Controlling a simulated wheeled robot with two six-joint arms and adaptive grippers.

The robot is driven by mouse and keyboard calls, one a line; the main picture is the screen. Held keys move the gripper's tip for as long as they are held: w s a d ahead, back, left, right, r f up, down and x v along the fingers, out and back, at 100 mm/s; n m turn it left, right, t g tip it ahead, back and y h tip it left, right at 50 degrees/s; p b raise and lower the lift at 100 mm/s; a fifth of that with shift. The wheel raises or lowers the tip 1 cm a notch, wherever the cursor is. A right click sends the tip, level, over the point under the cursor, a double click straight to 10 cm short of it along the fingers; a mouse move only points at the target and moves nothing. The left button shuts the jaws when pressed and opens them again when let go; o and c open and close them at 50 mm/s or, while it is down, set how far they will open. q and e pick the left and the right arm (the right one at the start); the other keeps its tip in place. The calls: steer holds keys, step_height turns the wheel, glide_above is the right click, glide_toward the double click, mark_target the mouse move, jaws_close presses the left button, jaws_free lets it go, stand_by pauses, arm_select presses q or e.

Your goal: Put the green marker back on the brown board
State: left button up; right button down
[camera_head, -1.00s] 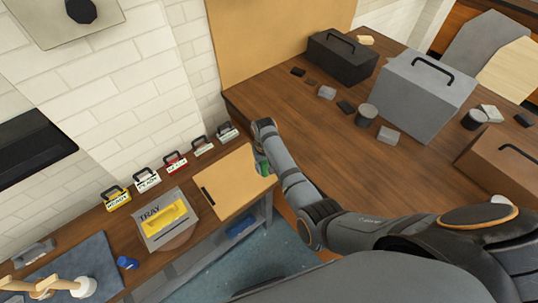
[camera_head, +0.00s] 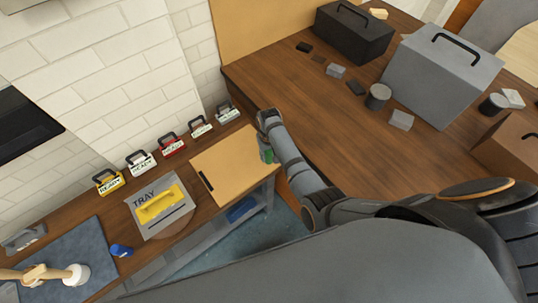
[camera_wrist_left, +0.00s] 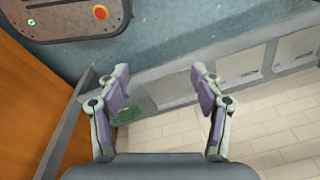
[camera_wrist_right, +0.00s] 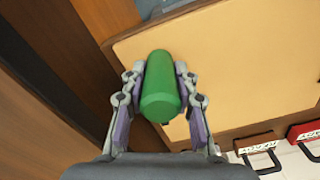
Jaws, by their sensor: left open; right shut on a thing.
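The green marker (camera_wrist_right: 160,88) is a thick green cylinder held between the fingers of my right gripper (camera_wrist_right: 160,100). In the head view the marker (camera_head: 267,155) shows small at the right edge of the brown board (camera_head: 235,165), under my right gripper (camera_head: 266,140). The board is a flat tan panel with a black bar near its left edge. In the right wrist view the board (camera_wrist_right: 230,65) lies behind the marker; I cannot tell whether they touch. My left gripper (camera_wrist_left: 160,85) is open and empty, facing the floor, and is out of the head view.
A grey tray (camera_head: 183,221) with a yellow piece stands left of the board. Several small labelled holders, one red (camera_head: 172,147), line the wall behind. A black case (camera_head: 350,40) and a grey case (camera_head: 440,75) stand on the right table, whose near left part is clear.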

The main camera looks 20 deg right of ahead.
steer(key=shift+s+f, duration=0.1)
steer(key=c, duration=1)
jaws_free()
steer(key=shift+f, duration=0.1)
steer(key=shift+r, duration=0.25)
step_height(320, 180, up, 5)
steer(key=p, duration=0.4)
steer(key=shift+f+p, duration=0.1)
steer(key=shift+p, duration=0.25)
arm_select(q)
steer(key=r, duration=0.1)
steer(key=s+r, duration=0.1)
steer(key=r, duration=0.1)
steer(key=s+r, duration=0.1)
steer(key=shift+s+a+r, duration=0.15)
steer(key=shift+a+r, duration=0.05)
steer(key=shift+a, duration=0.15)
arm_select(e)
step_height(320, 180, up, 7)
steer(key=shift+r, duration=0.1)
arm_select(q)
steer(key=shift+s, duration=0.1)
